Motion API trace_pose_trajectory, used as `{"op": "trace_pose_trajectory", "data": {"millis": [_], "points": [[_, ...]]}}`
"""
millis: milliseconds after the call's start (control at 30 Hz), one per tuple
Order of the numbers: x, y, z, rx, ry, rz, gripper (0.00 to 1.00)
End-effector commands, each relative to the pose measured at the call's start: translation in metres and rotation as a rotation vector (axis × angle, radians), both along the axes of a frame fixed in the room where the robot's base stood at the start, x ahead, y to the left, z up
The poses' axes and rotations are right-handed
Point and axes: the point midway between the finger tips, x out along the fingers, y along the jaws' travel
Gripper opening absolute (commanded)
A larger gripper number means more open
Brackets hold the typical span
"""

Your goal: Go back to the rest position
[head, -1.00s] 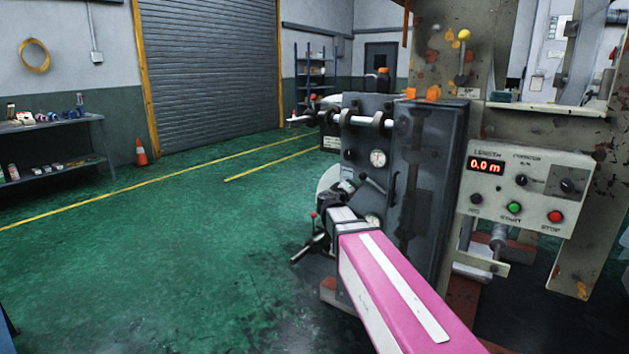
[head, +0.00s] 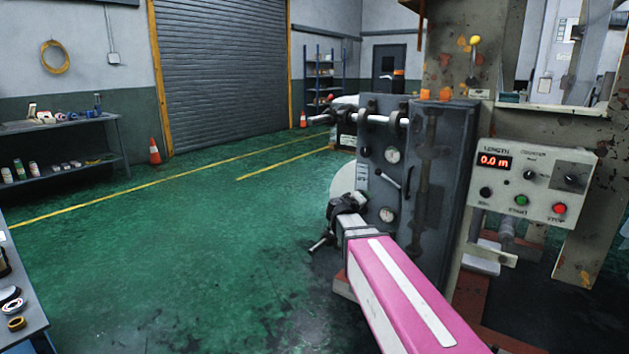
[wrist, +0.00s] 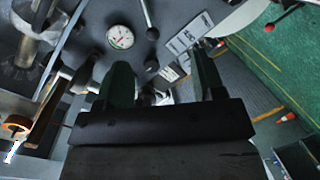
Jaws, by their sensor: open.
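My gripper (wrist: 163,72) is open and empty in the wrist view, its two dark fingers apart with nothing between them. Beyond the fingers is the grey machine panel with a round gauge (wrist: 120,37) and black knobs. In the head view my pink arm reaches forward from the lower right. Its dark end (head: 346,207) is in front of the lower left side of the grey machine cabinet (head: 378,160). The fingers are too small to make out there. I cannot tell the exact gap between gripper and panel.
A control box (head: 528,185) reading 0.0 m is right of the cabinet. A bench with tape rolls (head: 30,335) stands at the lower left. A shelf table (head: 75,125), an orange cone (head: 154,150) and a roller shutter (head: 222,75) are farther back. The green floor between is clear.

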Motion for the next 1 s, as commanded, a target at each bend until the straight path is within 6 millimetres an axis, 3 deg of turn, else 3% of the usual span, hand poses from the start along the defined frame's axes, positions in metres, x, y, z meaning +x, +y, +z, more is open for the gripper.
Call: {"op": "trace_pose_trajectory", "data": {"millis": [367, 533, 700, 833, 1000], "points": [[-0.048, -0.034, -0.08, 0.202, 0.197, -0.125, 0.62], [-0.096, -0.05, -0.143, 0.38, 0.377, -0.215, 0.62], [-0.156, -0.05, -0.205, 0.605, 0.594, -0.286, 0.62], [-0.199, -0.039, -0.24, 0.777, 0.748, -0.312, 0.62], [-0.237, -0.022, -0.263, 0.949, 0.884, -0.315, 0.62]]}}
